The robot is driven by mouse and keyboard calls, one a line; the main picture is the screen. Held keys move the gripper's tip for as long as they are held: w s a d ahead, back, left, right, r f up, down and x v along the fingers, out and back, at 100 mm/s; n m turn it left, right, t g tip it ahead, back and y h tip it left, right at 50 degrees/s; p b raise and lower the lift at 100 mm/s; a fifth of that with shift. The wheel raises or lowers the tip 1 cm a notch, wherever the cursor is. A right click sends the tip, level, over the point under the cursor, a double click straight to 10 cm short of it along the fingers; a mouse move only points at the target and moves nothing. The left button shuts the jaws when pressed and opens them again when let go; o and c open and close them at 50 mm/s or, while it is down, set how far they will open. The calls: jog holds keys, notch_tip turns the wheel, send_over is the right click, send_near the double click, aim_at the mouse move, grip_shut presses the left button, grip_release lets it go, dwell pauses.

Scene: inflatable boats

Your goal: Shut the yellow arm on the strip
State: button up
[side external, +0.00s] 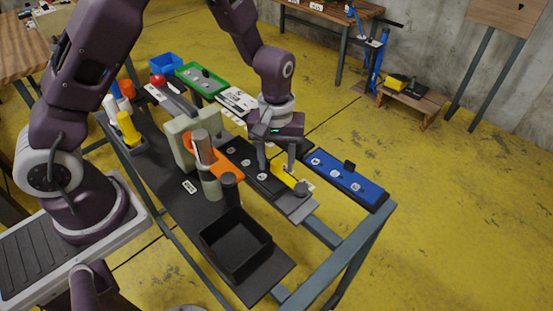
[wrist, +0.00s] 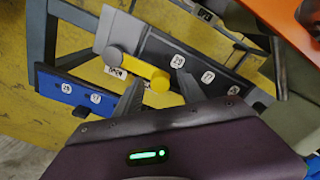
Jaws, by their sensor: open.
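The yellow arm (side external: 283,176) lies at the right end of the dark strip (side external: 240,162). My gripper (side external: 277,166) is above this end of the strip, fingers down. In the wrist view its open fingers (wrist: 158,90) stand on either side of the knob, with a gap showing. Whether they touch the arm is unclear.
A blue strip (side external: 345,180) with a black knob lies to the right. An orange piece (side external: 228,150) and a grey-green block with upright cylinders stand to the left. A black open bin (side external: 236,245) is at the bench's near end. Yellow floor lies beyond.

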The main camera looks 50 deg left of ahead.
notch_tip(320, 180, up, 7)
jog(key=shift+r, duration=0.1)
dwell(0.3)
jog(key=s+a+r+m+t+h, duration=0.1)
jog(key=s+r+m+t, duration=0.1)
jog(key=s+r, duration=0.4)
jog(key=s+a+r+m+t, duration=0.15)
jog(key=s+r, duration=0.25)
jog(key=r, duration=0.5)
jog(key=s+a+r+m+t+y, duration=0.1)
jog(key=s+m, duration=0.3)
jog(key=s, duration=0.7)
jog(key=shift+s+a+r+t, duration=0.15)
jog(key=shift+a+r+t, duration=0.2)
jog(key=shift+r+t, duration=0.25)
